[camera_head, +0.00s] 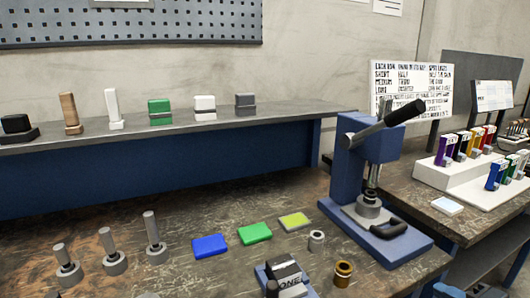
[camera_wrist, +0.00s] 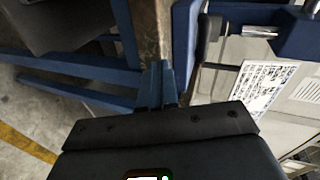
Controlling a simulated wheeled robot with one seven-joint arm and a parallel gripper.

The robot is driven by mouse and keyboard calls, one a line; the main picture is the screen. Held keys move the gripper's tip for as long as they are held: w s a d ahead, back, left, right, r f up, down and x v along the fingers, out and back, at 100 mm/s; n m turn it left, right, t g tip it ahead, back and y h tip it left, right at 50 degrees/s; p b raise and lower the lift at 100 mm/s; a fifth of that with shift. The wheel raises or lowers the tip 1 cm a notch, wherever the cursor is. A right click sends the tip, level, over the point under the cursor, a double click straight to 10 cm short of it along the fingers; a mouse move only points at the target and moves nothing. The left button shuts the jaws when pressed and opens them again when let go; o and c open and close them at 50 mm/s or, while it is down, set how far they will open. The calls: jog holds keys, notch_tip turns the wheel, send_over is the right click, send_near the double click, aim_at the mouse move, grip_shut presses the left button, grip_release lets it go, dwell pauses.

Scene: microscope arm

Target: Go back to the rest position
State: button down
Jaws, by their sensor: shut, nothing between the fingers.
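My gripper (camera_wrist: 163,72) shows in the wrist view, its two blue fingers together with nothing between them. It points toward the edge of a brown bench, seen there at a steep tilt. I cannot make out my gripper in the head view. The blue press (camera_head: 365,165) with a black lever stands at the right end of the workbench (camera_head: 190,215) in the head view. It partly shows in the wrist view too (camera_wrist: 290,32).
Blue (camera_head: 210,246), green (camera_head: 254,233) and yellow-green (camera_head: 294,221) pads lie on the bench. Several grey pegs (camera_head: 152,238) stand at left. A brass cylinder (camera_head: 343,273) is in front. A shelf (camera_head: 190,132) holds several blocks. A white stepped rack (camera_head: 460,172) stands at right.

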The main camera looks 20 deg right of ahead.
jog(key=s+a+f+n+g+h, duration=0.1)
jog(key=s+a+f+n, duration=0.25)
jog(key=s+a, duration=0.35)
jog(key=s+a+f+n+g+h, duration=0.15)
jog(key=s+a+f, duration=0.3)
jog(key=a, duration=0.45)
jog(key=s+a+r+n+t+y, duration=0.2)
jog(key=s+a+r+n+t, duration=0.1)
jog(key=s+a+r+n, duration=0.8)
jog(key=s+a+r, duration=0.1)
jog(key=s+r, duration=0.2)
jog(key=s, duration=0.1)
jog(key=shift+s+a+r, duration=0.3)
jog(key=shift+s+a, duration=0.05)
jog(key=shift+s, duration=0.05)
